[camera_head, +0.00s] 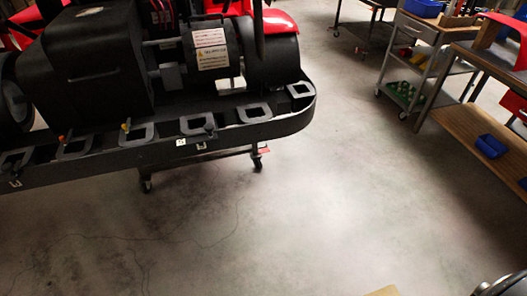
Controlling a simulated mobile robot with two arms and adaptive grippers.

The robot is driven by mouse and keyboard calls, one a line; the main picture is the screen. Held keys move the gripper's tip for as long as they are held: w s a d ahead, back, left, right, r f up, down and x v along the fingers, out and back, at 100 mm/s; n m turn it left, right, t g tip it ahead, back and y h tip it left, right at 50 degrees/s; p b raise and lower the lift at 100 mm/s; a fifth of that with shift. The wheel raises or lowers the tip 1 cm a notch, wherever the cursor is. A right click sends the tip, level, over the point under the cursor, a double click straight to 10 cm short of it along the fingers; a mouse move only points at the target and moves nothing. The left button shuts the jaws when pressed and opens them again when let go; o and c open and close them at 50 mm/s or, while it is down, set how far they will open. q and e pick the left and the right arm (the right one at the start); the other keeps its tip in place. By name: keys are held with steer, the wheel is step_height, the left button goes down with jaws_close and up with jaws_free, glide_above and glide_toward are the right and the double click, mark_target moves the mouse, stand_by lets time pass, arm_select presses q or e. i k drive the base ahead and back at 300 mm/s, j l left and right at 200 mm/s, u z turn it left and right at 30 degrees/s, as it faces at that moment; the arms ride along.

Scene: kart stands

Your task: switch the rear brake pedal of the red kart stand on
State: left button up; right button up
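The red kart (279,21) stands at the upper left with its black rear bumper (290,118) toward me. Below the bumper, part of its dark stand (205,157) shows, on small caster wheels. One caster (257,163) is under the bumper's right part, with a small red tab (264,151) beside it that looks like a pedal. It is too small to tell whether this is pressed down or raised. Another caster (146,186) stands further left, and no pedal can be made out there. The bumper hides most of the stand.
Open concrete floor (330,200) lies in front of and right of the stand. A grey trolley (413,30) and a wooden-shelved bench (470,130) with blue bins (491,146) stand at the right.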

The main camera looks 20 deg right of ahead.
mark_target(265, 150)
steer(key=i+l+z, duration=1.05)
steer(key=z, duration=0.15)
steer(key=i+l+z, duration=0.15)
steer(key=i+z, duration=0.3)
steer(key=i+l+z, duration=0.1)
steer(key=i+z, duration=0.3)
steer(key=i+l+u, duration=0.15)
steer(key=i+u, duration=0.25)
steer(key=i, duration=0.3)
steer(key=i+u, duration=0.2)
steer(key=u, duration=0.25)
steer(key=i+u, duration=0.2)
steer(key=u, duration=0.3)
steer(key=i+l+u, duration=0.15)
steer(key=u, duration=0.3)
steer(key=i+l+u, duration=0.15)
steer(key=u, duration=0.3)
steer(key=i+l+u, duration=0.2)
steer(key=u, duration=0.3)
steer(key=i+l+u, duration=0.15)
steer(key=l+u, duration=0.65)
steer(key=u, duration=0.2)
steer(key=l+u, duration=0.5)
steer(key=i, duration=0.05)
